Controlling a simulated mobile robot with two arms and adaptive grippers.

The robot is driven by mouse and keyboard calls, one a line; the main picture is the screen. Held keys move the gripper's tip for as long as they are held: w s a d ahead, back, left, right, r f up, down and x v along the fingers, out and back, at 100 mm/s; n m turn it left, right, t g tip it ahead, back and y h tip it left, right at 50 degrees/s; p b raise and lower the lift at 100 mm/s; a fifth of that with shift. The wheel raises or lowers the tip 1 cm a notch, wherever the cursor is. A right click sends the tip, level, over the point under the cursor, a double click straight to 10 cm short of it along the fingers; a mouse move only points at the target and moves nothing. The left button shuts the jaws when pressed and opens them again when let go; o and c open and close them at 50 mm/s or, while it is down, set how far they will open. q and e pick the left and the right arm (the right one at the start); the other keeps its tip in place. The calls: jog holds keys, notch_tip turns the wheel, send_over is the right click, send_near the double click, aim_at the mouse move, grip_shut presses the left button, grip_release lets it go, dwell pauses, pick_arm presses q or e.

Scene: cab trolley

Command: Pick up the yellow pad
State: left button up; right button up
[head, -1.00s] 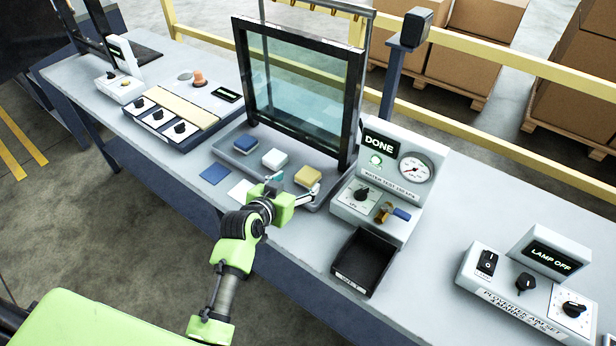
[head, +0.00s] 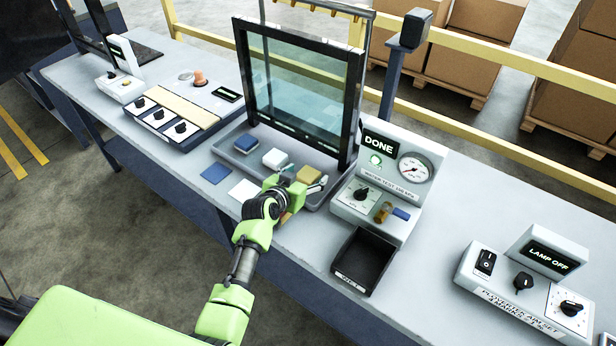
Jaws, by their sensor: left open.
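The yellow pad (head: 308,175) sits at the right end of a grey tray (head: 225,151) below the framed glass pane. My left gripper (head: 302,177) is open, with its fingers at the pad, one on its left side and one on its right. Whether the fingers touch it I cannot tell. My right gripper is not in view.
The framed glass pane (head: 305,90) stands close behind the tray. A gauge box (head: 395,185) and a black bin (head: 363,262) are to the right. Flat blue (head: 216,174) and white (head: 242,190) squares lie in front of the tray.

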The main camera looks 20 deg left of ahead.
pick_arm(q)
jog(key=c, duration=1.4)
jog(key=shift+r, duration=0.15)
